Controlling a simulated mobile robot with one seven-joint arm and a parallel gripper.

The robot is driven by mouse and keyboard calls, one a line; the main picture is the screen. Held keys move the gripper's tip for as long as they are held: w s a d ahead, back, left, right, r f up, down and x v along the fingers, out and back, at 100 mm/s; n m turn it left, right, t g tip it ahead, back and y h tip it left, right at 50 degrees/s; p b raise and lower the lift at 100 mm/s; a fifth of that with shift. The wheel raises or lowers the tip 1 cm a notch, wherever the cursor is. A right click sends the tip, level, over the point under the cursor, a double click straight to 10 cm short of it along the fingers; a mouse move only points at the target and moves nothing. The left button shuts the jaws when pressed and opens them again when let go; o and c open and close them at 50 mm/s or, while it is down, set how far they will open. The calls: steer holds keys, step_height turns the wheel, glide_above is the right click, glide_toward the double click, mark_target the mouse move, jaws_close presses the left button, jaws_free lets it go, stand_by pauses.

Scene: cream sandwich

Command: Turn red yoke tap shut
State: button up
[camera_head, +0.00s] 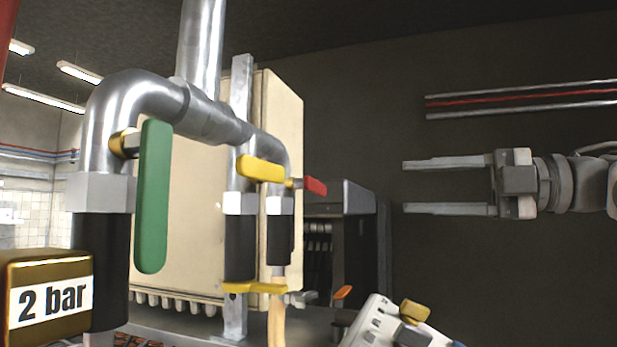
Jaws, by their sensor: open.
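The red tap handle (315,186) is a small lever on the right side of the pipework, just right of a yellow handle (260,169). It points to the right and slightly down, out from a short metal stem. My gripper (404,187) is at the right of the view, with its two long grey fingers pointing left. The fingers are wide apart, one above the other, with nothing between them. In the picture the fingertips are to the right of the red handle, at about its height, and clearly apart from it. I cannot tell the difference in depth.
A long green handle (153,196) hangs at the left. A gold block (46,294) labelled "2 bar" stands at the lower left. A cream panel (282,120) is behind the pipes. A white device (378,327) with coloured knobs is below. The space left of my fingertips looks clear.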

mark_target(311, 187)
steer(key=p+x, duration=0.2)
steer(key=x, duration=1.5)
steer(key=shift+a, duration=0.2)
steer(key=shift+s+f, duration=0.15)
jaws_close()
